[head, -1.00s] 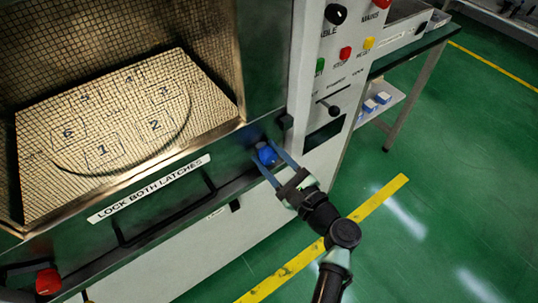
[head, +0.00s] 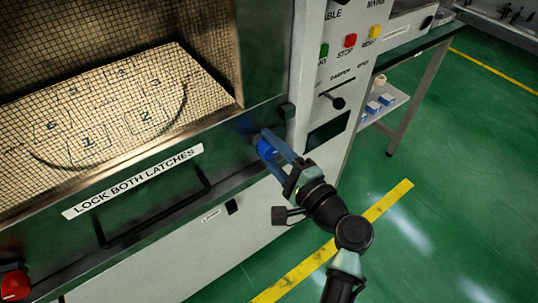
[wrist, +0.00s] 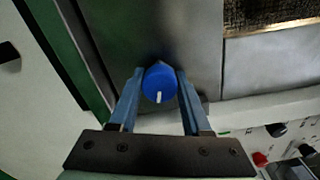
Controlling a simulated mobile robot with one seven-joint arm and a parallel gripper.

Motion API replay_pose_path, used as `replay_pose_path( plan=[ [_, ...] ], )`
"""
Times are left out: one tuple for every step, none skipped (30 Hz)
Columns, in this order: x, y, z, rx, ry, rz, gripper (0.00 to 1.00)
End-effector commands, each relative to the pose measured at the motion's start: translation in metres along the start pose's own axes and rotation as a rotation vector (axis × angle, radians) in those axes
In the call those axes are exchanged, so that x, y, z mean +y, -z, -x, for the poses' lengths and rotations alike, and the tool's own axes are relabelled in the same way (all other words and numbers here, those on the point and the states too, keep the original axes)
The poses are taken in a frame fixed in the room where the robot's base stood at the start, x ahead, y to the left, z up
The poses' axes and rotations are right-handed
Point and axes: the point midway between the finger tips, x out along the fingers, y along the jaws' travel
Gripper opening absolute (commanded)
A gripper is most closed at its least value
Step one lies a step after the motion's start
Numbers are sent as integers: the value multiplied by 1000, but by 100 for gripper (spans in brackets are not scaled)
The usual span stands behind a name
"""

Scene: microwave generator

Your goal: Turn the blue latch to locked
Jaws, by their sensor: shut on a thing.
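The blue latch (head: 265,149) is a round blue knob at the right end of the dark lower door panel of the microwave generator. In the wrist view the blue latch (wrist: 160,82) shows its round face with a short white mark near the bottom edge. My gripper (head: 268,146) has its two blue fingers on either side of the knob. In the wrist view my gripper (wrist: 160,88) is shut on the knob, one finger at its left and one at its right. The fingers hide part of the knob in the head view.
A red latch (head: 14,283) sits at the panel's left end. A dark handle bar (head: 160,213) runs below the "LOCK BOTH LATCHES" label (head: 133,181). The control panel (head: 350,60) with buttons and a lever stands right of the opening. Green floor (head: 450,190) is clear at right.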

Motion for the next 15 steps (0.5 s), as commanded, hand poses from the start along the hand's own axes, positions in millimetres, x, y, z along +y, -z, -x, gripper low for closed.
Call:
replay_pose_path(
  plan=[
    [5, 2, 1, 0, -1, 46, 0],
    [5, 2, 1, 0, 0, 74, 0],
    [5, 2, 1, 1, -1, 113, 0],
    [5, 2, 1, 1, -1, 141, 0],
    [5, 2, 1, 1, -1, 169, 0],
    [4, 2, 1, 1, 0, 208, 0],
    [4, 2, 1, 2, 0, 236, 0],
    [4, 2, 1, 2, 0, 265, 0],
    [4, 2, 1, 3, 0, 303, 0],
    [4, 2, 1, 3, 0, 330, 0],
    [4, 2, 1, 3, 0, 358, 0],
    [4, 2, 1, 3, 0, 394, 0],
    [3, 2, 1, 3, 0, 421, 0],
    [3, 2, 1, 3, 0, 447, 0],
    [3, 2, 1, 3, 0, 480, 0]
  ],
)
